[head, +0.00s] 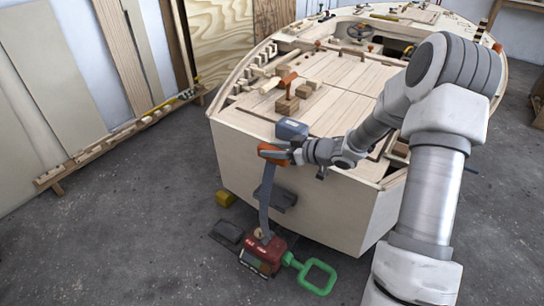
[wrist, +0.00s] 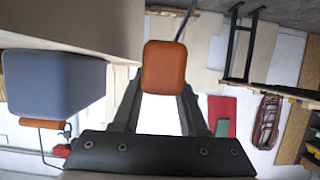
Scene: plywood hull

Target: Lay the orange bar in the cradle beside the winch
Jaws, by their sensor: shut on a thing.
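My gripper (head: 283,154) is shut on the orange bar (head: 271,152), holding it in the air at the boat's stern. In the wrist view the bar's end (wrist: 164,67) shows between the fingers (wrist: 160,105). A grey strap (head: 267,192) runs from just below the bar down to the red winch (head: 258,254) on the floor; its join to the bar is unclear. The winch has a green handle (head: 317,277). A dark, low holder (head: 228,234) lies left of the winch and appears to be the cradle; its inside is too small to make out.
The plywood hull (head: 300,190) stands close behind the bar, with a dark bracket (head: 283,200) on its stern face. A blue-grey box (head: 291,129) is close to my gripper and shows large in the wrist view (wrist: 50,85). Floor at left is clear.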

